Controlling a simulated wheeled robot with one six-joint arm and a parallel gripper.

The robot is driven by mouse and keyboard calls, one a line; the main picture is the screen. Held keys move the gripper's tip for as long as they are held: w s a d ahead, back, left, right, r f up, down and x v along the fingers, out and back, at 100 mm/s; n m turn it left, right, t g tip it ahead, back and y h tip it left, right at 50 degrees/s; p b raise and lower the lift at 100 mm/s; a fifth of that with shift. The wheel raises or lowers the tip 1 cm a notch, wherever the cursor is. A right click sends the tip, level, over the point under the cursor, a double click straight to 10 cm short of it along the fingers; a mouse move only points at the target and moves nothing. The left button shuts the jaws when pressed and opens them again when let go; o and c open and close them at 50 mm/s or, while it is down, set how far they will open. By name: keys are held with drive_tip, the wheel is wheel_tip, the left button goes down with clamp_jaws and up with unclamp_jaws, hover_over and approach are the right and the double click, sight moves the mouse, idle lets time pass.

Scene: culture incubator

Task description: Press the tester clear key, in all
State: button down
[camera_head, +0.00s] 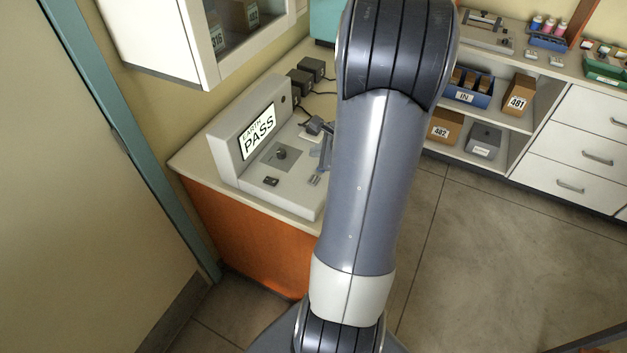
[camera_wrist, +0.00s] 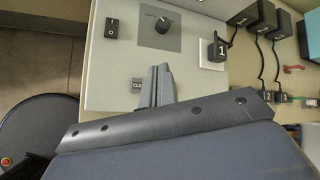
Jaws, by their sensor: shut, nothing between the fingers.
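The tester (camera_head: 228,160) is a pale grey console on the counter, its screen (camera_head: 258,130) reading EARTH PASS. In the wrist view its sloped panel (camera_wrist: 110,65) carries a knob (camera_wrist: 162,25), a rocker switch (camera_wrist: 112,27) and a small grey clear key (camera_wrist: 137,84) lettered "CLE", the rest hidden by my fingers. My gripper (camera_wrist: 159,72) is shut and empty. Its fingertips appear just right of the clear key, over the panel; I cannot tell whether they touch anything. In the head view my arm covers most of the gripper.
More black adapters (camera_head: 311,68) with cables stand behind the tester. A white wall cabinet (camera_head: 165,45) hangs above left. Shelves with boxes (camera_head: 517,95) stand right; floor (camera_head: 480,240) is clear.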

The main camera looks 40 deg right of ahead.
drive_tip(key=b, duration=0.5)
hover_over(317, 181)
wheel_tip(317, 181, down, 6)
drive_tip(key=shift+f, duration=0.15)
drive_tip(key=shift+f+b, duration=0.55)
drive_tip(key=shift+f, duration=0.15)
drive_tip(key=shift+f, duration=0.1)
idle(1.0)
drive_tip(key=shift+f+b, duration=0.3)
drive_tip(key=shift+b, duration=0.3)
drive_tip(key=shift+f+b, duration=0.35)
drive_tip(key=shift+b, duration=0.05)
idle(0.4)
drive_tip(key=shift+r, duration=0.1)
drive_tip(key=shift+r+p, duration=0.55)
drive_tip(key=shift+r, duration=0.15)
drive_tip(key=shift+r+p, duration=1.95)
drive_tip(key=shift+r, duration=0.55)
